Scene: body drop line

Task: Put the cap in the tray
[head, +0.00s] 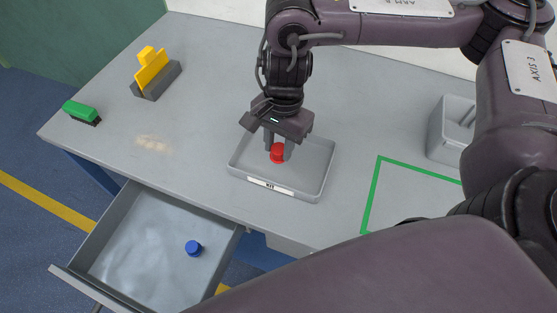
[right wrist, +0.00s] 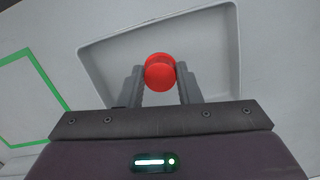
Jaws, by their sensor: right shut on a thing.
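A red cap (head: 277,153) is between the fingers of my right gripper (head: 278,150), over the grey kit tray (head: 318,187) on the table. The right gripper points down and is shut on the red cap. In the right wrist view the red cap (right wrist: 160,72) sits between the two fingertips, with the tray (right wrist: 236,60) behind it. I cannot tell whether the cap touches the tray floor. A blue cap (head: 193,248) lies in the open drawer (head: 130,235). My left gripper is not in view.
A green-and-black brush (head: 82,111) and a yellow piece in a dark grey holder (head: 152,72) stand at the left of the table (head: 210,55). A green outlined area (head: 371,190) and a grey container (head: 450,125) are at right. The open drawer juts out in front.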

